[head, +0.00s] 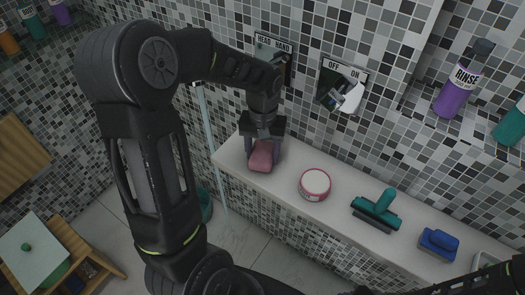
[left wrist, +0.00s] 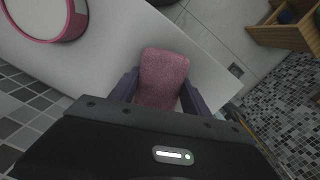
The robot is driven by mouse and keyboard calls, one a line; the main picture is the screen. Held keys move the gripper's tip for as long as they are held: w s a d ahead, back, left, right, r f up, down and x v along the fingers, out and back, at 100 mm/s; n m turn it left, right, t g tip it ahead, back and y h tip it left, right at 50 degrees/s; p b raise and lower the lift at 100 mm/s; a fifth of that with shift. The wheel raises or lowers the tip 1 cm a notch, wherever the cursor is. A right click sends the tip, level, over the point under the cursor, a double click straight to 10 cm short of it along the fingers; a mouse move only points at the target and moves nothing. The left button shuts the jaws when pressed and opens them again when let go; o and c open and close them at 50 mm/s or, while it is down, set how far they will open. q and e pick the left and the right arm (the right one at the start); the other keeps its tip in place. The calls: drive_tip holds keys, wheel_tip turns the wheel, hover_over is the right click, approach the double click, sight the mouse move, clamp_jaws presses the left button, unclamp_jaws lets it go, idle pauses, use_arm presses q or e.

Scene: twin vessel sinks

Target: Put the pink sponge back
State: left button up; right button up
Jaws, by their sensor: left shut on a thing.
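The pink sponge (head: 262,157) is at the far left end of the white ledge in the head view. My left gripper (head: 264,150) points down over it, shut on it with a finger on each side. In the left wrist view the pink sponge (left wrist: 163,75) sits between the two dark fingers (left wrist: 161,95), its far end sticking out past them. The white ledge lies beneath it; whether the sponge touches the ledge I cannot tell. My right gripper is not in view; only a dark arm part shows at the lower right of the head view.
On the ledge (head: 335,220), right of the sponge, are a pink-rimmed round tub (head: 314,184), a teal squeegee-like tool (head: 377,209) and a blue brush (head: 438,243). A tiled wall with a HEAD/HAND plate (head: 273,48) and an OFF/ON plate (head: 341,85) stands behind.

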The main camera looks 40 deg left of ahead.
sight(263, 151)
use_arm(q)
drive_tip(key=shift+f, duration=0.15)
drive_tip(key=o, duration=1.5)
drive_tip(key=shift+c, duration=0.2)
wheel_tip(263, 151, up, 12)
drive_tip(key=b, duration=0.1)
drive_tip(key=shift+w+a+r, duration=0.15)
drive_tip(key=shift+w+r, duration=0.05)
drive_tip(key=shift+w, duration=0.05)
